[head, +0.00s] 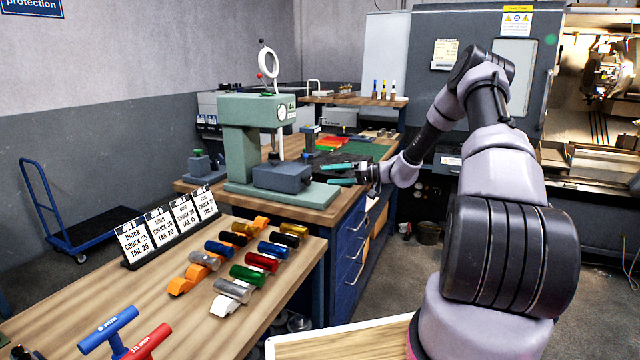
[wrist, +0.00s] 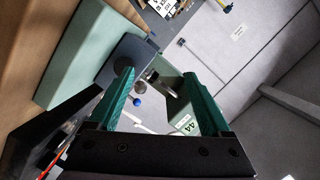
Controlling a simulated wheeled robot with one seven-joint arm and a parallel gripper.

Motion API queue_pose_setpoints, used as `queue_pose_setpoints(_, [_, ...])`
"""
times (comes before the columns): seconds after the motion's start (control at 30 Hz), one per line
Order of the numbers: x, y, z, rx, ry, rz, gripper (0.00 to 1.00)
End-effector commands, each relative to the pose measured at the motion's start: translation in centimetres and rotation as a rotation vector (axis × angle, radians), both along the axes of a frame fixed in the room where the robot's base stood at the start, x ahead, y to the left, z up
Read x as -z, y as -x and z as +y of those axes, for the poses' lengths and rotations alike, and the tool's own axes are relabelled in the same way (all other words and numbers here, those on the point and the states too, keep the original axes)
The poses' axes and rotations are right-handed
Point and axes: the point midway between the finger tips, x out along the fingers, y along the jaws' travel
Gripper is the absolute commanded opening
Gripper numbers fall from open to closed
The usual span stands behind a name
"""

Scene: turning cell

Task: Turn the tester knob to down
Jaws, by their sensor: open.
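The green tester (head: 238,140) stands on the wooden bench, with a dial on its upper head. A white ring (head: 268,62) with a small red ball and a dark ball rises above it. I cannot tell which part is the knob or how it is turned. A grey-blue block (head: 282,177) sits on the tester's green base. My gripper (head: 343,174) is open and empty, to the right of the block and apart from it. In the wrist view, the tester's labelled body (wrist: 186,126) and a small blue ball (wrist: 138,88) show between my open fingers (wrist: 158,75).
The near table (head: 200,330) holds several coloured cylinders on blocks, number cards (head: 170,228) and T-handled tools (head: 108,327). The bench (head: 340,210) continues behind my gripper with small parts and a green mat. A large machine stands at the right. A blue trolley (head: 85,235) is at the left.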

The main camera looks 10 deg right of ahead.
Motion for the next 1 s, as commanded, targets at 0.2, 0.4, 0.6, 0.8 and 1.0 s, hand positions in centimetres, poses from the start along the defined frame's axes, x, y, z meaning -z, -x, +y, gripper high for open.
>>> queue_pose_setpoints(0.2, [-7.2, 5.5, 4.0, -0.139, 0.197, 0.147, 0.82])
queue_pose_setpoints(0.4, [-12.4, 11.4, 5.9, -0.166, 0.388, 0.275, 0.82])
queue_pose_setpoints(0.6, [-17.2, 17.6, 6.4, -0.106, 0.567, 0.373, 0.82])
queue_pose_setpoints(0.8, [-21.4, 24.1, 6.0, 0.025, 0.707, 0.432, 0.82])
queue_pose_setpoints(1.0, [-24.1, 29.4, 4.9, 0.172, 0.771, 0.463, 0.82])
